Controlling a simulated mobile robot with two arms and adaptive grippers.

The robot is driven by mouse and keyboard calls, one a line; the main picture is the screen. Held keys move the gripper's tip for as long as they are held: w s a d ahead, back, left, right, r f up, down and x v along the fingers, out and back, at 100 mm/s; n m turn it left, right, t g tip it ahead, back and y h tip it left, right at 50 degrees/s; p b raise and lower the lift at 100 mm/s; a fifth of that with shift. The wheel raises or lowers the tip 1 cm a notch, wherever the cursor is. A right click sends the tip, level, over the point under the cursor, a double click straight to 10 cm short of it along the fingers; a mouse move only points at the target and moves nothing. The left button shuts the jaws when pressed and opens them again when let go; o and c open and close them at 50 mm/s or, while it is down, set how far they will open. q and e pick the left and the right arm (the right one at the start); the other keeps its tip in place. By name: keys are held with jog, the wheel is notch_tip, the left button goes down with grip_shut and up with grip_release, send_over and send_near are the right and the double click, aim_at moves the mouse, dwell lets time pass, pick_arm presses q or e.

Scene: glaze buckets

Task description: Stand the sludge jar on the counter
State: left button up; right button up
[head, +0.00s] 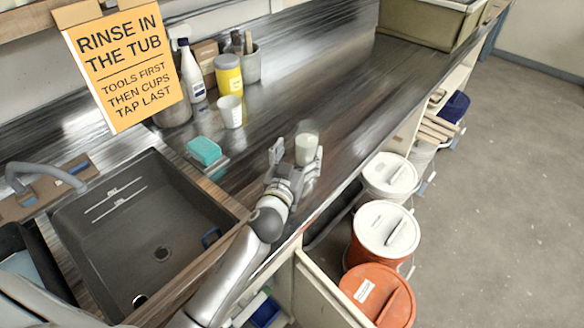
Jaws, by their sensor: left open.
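A small pale, whitish-green jar (307,147), seemingly the sludge jar, is upright at the counter's front part in the head view. My left gripper (298,155) is open, with one finger left of the jar and the other at its right side. The fingers hide the jar's lower part, and I cannot tell whether its base touches the counter. The dark streaked counter (330,90) runs from the sink to the far right. My right gripper is not in view.
A dark sink (150,220) lies left. A teal sponge (204,151), white cup (231,111), yellow jar (229,75) and spray bottle (190,72) stand behind. Lidded buckets (386,230) are beyond the front edge. An olive bin (425,25) is far back. Counter beyond the jar is clear.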

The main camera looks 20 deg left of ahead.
pick_arm(q)
jog(key=s, duration=0.5)
jog(key=shift+s+d+b, duration=0.15)
jog(key=shift+s+b, duration=0.2)
jog(key=shift+b, duration=0.05)
